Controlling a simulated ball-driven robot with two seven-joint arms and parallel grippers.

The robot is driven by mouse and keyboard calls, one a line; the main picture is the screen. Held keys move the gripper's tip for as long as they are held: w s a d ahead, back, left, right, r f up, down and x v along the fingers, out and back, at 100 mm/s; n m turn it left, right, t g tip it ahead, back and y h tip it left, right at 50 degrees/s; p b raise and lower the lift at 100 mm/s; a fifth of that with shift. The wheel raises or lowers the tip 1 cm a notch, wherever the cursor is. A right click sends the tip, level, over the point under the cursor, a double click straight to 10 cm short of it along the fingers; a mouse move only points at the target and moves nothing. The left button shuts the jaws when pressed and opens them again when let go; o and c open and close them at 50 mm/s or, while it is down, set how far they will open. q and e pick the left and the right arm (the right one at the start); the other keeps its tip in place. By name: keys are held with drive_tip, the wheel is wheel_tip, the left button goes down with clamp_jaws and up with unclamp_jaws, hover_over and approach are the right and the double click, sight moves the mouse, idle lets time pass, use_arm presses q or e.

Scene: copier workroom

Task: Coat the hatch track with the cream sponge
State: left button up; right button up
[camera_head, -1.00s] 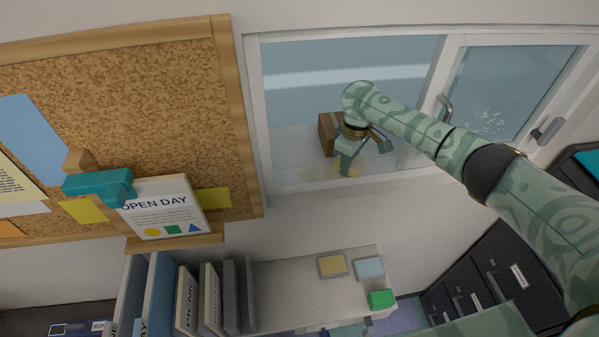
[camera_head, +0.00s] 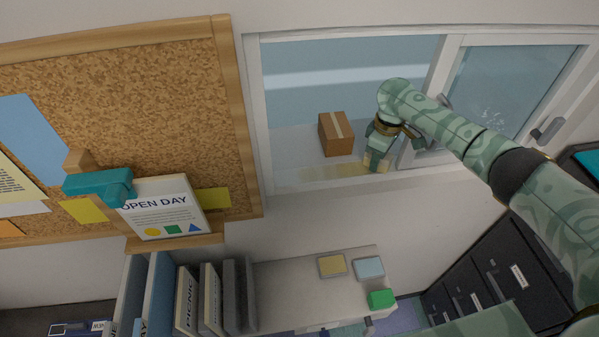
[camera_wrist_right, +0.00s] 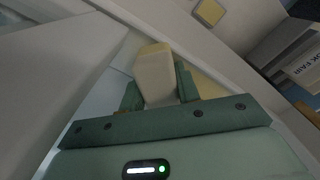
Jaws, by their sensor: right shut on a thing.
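The cream sponge (camera_wrist_right: 154,78) is held between the two fingers of my right gripper (camera_head: 377,160), and in the wrist view its far end looks yellower. In the head view only a small pale part of the sponge (camera_head: 383,166) shows at the fingertips, low at the hatch track. The hatch track (camera_head: 290,186) runs along the bottom of the window frame. A pale yellow film (camera_head: 335,172) lies on it, from left of the box to near the gripper. Whether the sponge touches the track is hard to tell. My left gripper is not in view.
A cardboard box (camera_head: 336,135) stands behind the track. The sliding pane (camera_head: 495,95) with its handle is at the right. A cork board (camera_head: 130,90) with a teal object (camera_head: 100,186) is at the left. Below are a shelf with binders (camera_head: 187,300) and a green block (camera_head: 381,299).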

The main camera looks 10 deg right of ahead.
sight(326, 173)
drive_tip(key=a, duration=0.7)
drive_tip(key=shift+w, duration=0.2)
drive_tip(key=a, duration=0.6)
drive_tip(key=shift+w+a, duration=0.15)
drive_tip(key=shift+a, duration=0.25)
drive_tip(key=a, duration=0.7)
drive_tip(key=shift+w, duration=0.2)
drive_tip(key=shift+d, duration=0.15)
drive_tip(key=d, duration=0.7)
drive_tip(key=shift+s, duration=0.2)
